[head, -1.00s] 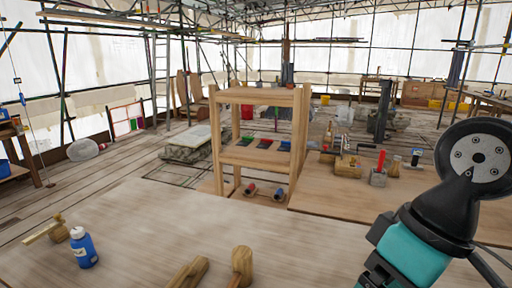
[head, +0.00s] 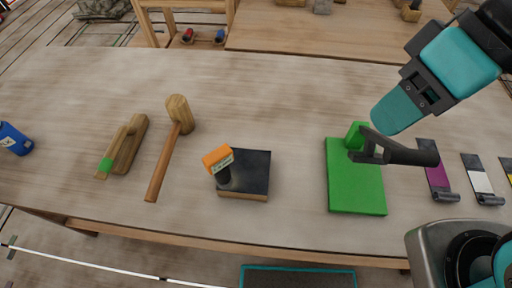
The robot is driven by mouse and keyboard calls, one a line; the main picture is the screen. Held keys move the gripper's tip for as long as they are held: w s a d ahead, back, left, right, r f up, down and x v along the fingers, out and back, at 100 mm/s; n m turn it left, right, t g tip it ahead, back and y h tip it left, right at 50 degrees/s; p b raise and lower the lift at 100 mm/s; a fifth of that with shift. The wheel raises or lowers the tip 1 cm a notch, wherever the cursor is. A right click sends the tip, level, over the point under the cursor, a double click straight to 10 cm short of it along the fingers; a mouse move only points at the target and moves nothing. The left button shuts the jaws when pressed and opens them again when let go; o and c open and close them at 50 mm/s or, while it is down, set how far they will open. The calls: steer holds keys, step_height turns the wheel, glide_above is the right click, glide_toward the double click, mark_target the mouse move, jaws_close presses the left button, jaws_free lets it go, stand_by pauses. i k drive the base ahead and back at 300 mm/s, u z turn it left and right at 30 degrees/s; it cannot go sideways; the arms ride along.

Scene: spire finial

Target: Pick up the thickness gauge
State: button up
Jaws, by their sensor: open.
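I take the small upright tool with an orange head and black lower part as the thickness gauge (head: 218,160); a pale label shows on its head. It stands at the left side of a dark-topped block (head: 246,178) on the workbench. My gripper (head: 358,145) shows as a dark two-pronged end pointing left, above the green board (head: 356,192). It is open and holds nothing that I can see. It is well to the right of the gauge, near a green block (head: 353,133), partly behind it, on the board. Whether it touches the block cannot be told.
A wooden mallet (head: 170,140) and a wooden float (head: 125,145) lie left of the block. A blue bottle (head: 14,139) is at the left edge. Purple (head: 437,178) and white (head: 481,181) strips lie at the right. The bench (head: 285,90) is clear behind the gauge.

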mark_target(217, 162)
steer(key=z, duration=0.05)
steer(key=k, duration=0.35)
steer(key=u, duration=0.95)
